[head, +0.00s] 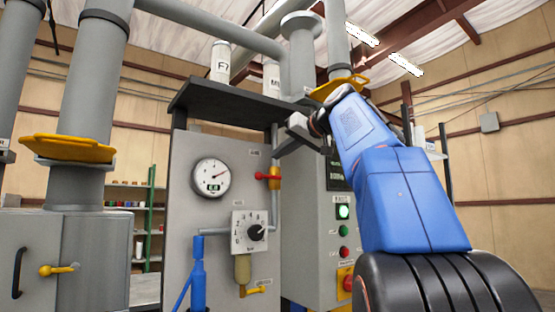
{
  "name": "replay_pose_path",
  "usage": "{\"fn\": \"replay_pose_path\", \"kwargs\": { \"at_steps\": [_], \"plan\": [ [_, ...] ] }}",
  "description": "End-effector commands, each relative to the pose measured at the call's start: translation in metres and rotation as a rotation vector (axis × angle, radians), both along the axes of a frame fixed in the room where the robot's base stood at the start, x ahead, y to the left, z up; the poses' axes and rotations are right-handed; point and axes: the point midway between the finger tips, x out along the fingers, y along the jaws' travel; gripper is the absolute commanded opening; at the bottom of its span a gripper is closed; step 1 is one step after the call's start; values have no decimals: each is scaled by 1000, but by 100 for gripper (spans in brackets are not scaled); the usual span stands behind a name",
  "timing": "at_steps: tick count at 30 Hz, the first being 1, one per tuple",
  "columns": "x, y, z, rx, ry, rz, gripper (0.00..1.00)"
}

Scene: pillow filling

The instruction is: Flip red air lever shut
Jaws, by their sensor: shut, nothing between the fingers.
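The red air lever (262,176) is on a thin vertical pipe at the right side of the grey panel (185,230). Its handle points left, roughly level and crosswise to the pipe. A small label (254,153) sits above it. My gripper (284,151) is above and slightly right of the lever, in front of the panel's upper right edge. Its fingers are dark, small in the picture and shut with nothing held. It looks apart from the lever; the depth between them is hard to judge.
A round gauge (211,178), a dial (256,233) and a yellow lever (257,290) are on the panel. A dark shelf (235,100) overhangs it. A control box with buttons (343,212) stands right, partly behind my blue arm. A large pipe (92,90) rises at left.

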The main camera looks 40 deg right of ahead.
Motion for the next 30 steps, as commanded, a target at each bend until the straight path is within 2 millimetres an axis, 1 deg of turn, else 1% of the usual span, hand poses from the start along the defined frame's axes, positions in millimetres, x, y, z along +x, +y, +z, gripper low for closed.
{"fn": "replay_pose_path", "kwargs": {
  "at_steps": [9, 15, 21, 30],
  "plan": [
    [-38, -6, 11, 0, 0, -3, 0],
    [-59, -8, 17, 0, 0, -2, 0],
    [-71, -9, 20, 0, 0, -1, 0],
    [-74, -9, 21, 0, 0, 1, 0]
  ]
}}
